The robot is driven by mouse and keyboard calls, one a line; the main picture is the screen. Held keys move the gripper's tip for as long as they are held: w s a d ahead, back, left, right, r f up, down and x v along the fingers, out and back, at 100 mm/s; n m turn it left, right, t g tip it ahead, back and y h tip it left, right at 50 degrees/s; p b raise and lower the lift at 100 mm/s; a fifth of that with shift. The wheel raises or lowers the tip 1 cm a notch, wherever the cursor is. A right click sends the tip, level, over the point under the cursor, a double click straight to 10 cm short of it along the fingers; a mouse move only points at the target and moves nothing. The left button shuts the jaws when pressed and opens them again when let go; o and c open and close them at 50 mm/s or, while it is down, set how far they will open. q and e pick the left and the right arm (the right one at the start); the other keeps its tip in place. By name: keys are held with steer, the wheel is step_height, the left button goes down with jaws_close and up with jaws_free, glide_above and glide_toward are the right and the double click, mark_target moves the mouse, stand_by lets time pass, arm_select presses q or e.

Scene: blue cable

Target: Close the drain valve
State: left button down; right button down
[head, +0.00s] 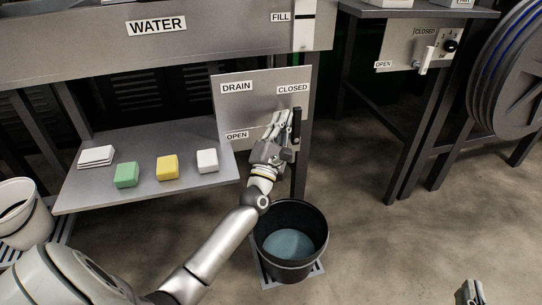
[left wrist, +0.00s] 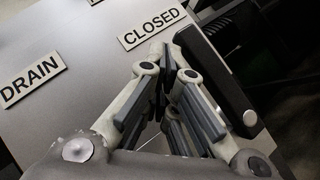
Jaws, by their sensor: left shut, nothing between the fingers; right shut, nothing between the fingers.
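The drain panel (head: 225,110) is a grey plate with a DRAIN label, a CLOSED label (head: 293,89) at its upper right and an OPEN label (head: 237,135) at its lower left. A black lever handle (head: 297,126) stands upright at the panel's right edge, below CLOSED. In the left wrist view the handle (left wrist: 217,82) runs along the right side of the fingers. My left gripper (head: 281,119) is shut and empty just left of the handle; I cannot tell whether it touches it. My right gripper (head: 469,291) is shut at the bottom right, partly out of frame.
A black bucket (head: 264,243) with bluish water stands below the panel. A shelf (head: 85,192) to the left holds white, green and yellow blocks. A second valve panel (head: 396,48) and a hose reel (head: 515,70) are at the right. The middle floor is clear.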

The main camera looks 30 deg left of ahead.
arm_select(q)
steer(key=v, duration=1.2)
steer(key=shift+f, duration=0.1)
steer(key=shift+d, duration=0.1)
